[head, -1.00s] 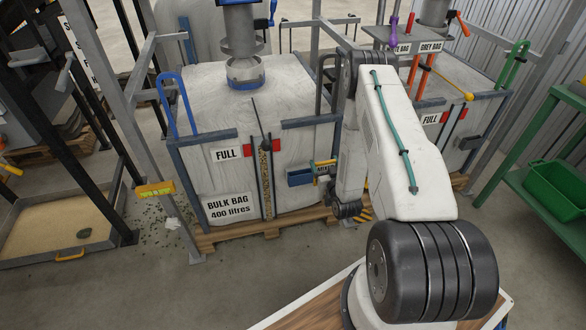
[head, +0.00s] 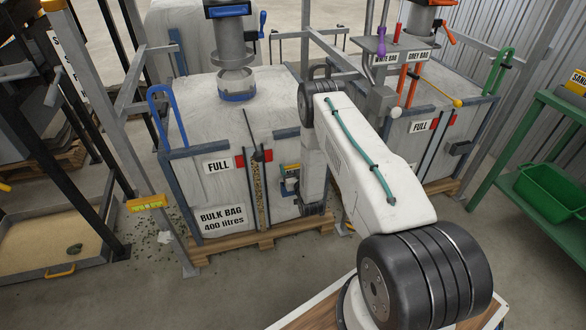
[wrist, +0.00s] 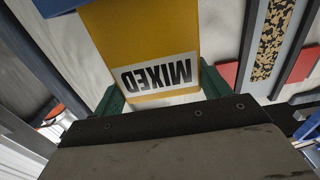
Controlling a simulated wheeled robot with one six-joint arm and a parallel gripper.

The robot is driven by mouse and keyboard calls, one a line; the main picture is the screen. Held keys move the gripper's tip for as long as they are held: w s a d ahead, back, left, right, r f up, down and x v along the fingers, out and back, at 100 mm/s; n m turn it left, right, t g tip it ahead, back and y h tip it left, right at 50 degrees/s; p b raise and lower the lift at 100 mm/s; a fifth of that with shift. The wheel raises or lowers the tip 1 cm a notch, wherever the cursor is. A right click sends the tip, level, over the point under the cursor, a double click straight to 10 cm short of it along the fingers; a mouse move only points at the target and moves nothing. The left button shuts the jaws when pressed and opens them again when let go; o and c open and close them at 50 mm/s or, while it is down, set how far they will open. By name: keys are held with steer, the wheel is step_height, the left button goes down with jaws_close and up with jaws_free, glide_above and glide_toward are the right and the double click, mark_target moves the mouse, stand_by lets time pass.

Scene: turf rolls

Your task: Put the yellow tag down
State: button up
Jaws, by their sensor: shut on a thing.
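The yellow tag (wrist: 140,40) shows in the wrist view, with a white label reading MIXED upside down to that camera. My gripper (wrist: 162,92) has its green fingers on either side of the tag and is shut on it. The fingers are hidden or too small to make out in the head view.
The bag stands on a wooden pallet (head: 262,240). A grey frame post (head: 130,160) stands at left, a green bench (head: 530,150) at right. Open floor (head: 240,290) lies in front.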

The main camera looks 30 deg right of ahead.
steer(key=shift+f, duration=0.6)
steer(key=o, duration=1)
steer(key=shift+r, duration=0.1)
